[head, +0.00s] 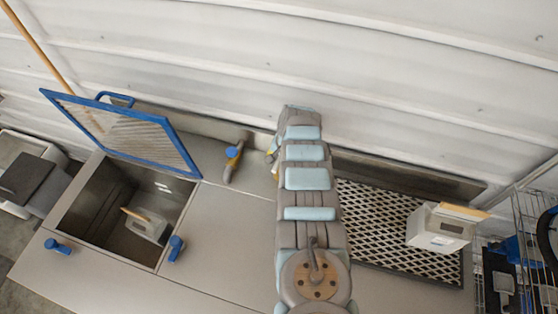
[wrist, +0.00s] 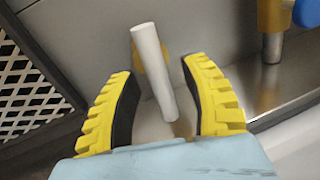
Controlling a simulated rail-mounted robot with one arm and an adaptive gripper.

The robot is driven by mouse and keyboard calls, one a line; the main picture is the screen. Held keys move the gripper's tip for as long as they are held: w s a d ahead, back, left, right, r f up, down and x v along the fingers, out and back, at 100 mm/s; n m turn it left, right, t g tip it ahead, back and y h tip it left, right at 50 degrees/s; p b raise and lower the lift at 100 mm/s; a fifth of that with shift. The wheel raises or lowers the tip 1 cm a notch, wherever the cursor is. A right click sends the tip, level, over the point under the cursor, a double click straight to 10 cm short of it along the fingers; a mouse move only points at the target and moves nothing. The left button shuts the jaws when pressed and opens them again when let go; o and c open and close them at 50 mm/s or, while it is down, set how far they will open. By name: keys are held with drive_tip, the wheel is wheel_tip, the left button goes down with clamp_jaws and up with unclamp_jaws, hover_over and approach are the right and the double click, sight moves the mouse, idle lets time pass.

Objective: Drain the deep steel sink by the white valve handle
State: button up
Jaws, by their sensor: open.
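The deep steel sink (head: 93,207) is at the left in the head view. A white box (head: 148,226) with a wooden strip is inside it; I cannot tell the water level. The white valve handle (wrist: 152,68) is a plain white rod in the wrist view, tilted, with a yellow piece behind it on a grey panel. My gripper (wrist: 157,67) is open, its yellow-and-black fingers on either side of the rod, with gaps showing on both sides. The rod's lower end reaches down between the fingers towards the palm. In the head view my arm hides the handle.
A blue-framed mesh lid (head: 125,133) stands raised behind the sink. A blue-knobbed tap (head: 233,153) is right of it. A perforated black mat (head: 385,222) and another white box (head: 438,228) are at right. In the wrist view, a metal pipe (wrist: 272,46) stands right of the fingers.

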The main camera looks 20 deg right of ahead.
clamp_jaws()
